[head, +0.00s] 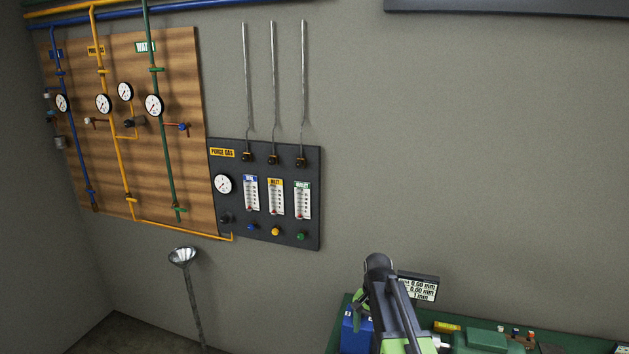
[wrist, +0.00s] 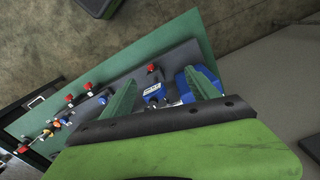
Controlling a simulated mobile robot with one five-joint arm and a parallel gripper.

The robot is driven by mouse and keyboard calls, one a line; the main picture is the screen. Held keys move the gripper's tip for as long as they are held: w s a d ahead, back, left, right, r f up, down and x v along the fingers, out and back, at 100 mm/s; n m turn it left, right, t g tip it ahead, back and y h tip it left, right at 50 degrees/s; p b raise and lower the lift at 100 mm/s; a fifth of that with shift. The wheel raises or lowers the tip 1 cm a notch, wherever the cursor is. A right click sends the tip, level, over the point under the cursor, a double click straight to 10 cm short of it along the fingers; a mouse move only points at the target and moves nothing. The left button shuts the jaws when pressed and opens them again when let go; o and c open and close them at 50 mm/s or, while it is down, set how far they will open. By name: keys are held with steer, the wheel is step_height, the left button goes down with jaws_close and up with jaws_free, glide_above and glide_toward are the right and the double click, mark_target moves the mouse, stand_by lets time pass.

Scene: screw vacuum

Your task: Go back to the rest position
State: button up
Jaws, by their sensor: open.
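My gripper (wrist: 160,78) shows in the wrist view with its two green fingers spread wide apart. Nothing is held between them. Beyond the fingers, a blue device with a white label (wrist: 154,90) and another blue part (wrist: 198,84) sit on the bench, partly hidden by the fingers. In the head view my arm rises at the bottom, right of centre, in front of the green bench (head: 338,325). The fingertips cannot be made out clearly there.
A small display (head: 418,287) stands behind my arm. Several fittings with red caps (wrist: 88,87) lie along the bench. A dark purge gas panel (head: 265,225) and a wooden pipe board (head: 185,60) hang on the wall. A metal funnel on a stand (head: 184,256) is at left.

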steer(key=s+f+n+b, duration=0.6)
steer(key=s+f+b, duration=0.6)
steer(key=f, duration=0.2)
steer(key=shift+s+d+f+n, duration=0.2)
steer(key=shift+f+n, duration=0.05)
steer(key=shift+n, duration=0.05)
steer(key=shift+c, duration=0.2)
